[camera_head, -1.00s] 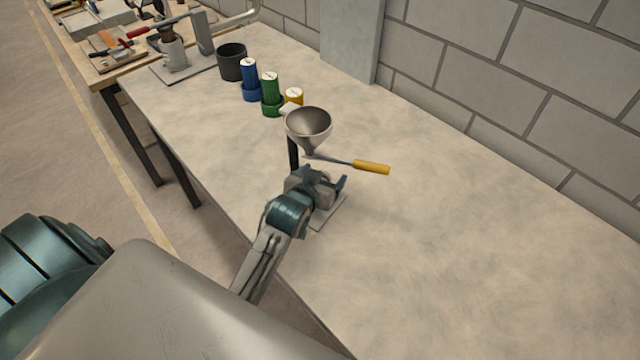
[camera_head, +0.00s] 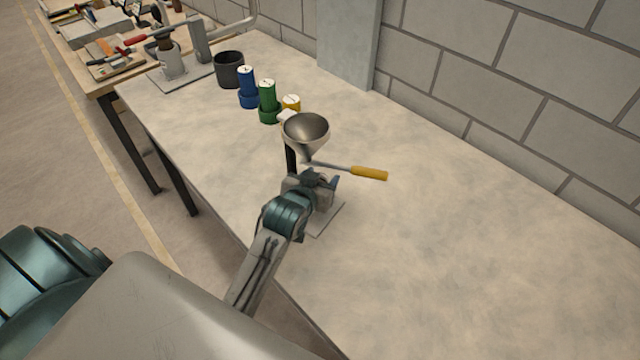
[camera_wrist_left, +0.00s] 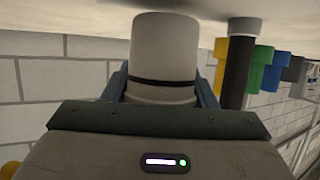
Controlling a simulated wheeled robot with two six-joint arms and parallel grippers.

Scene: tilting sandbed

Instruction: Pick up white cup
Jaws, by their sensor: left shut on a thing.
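My left gripper (camera_head: 326,184) is over the table beside the funnel's stand, near the table's front edge. In the left wrist view a white cup (camera_wrist_left: 165,50) with a dark band sits between the two fingers of the left gripper (camera_wrist_left: 163,88). The fingers are shut on it, one on each side. In the head view I cannot make out the cup, which seems hidden by the gripper. My right gripper is not in view.
A metal funnel (camera_head: 305,132) stands on a dark post just behind the gripper. A yellow-handled tool (camera_head: 369,173) lies close to its right. Blue (camera_head: 247,88) and green (camera_head: 268,102) containers and a dark pot (camera_head: 229,70) stand farther back. The table's right side is clear.

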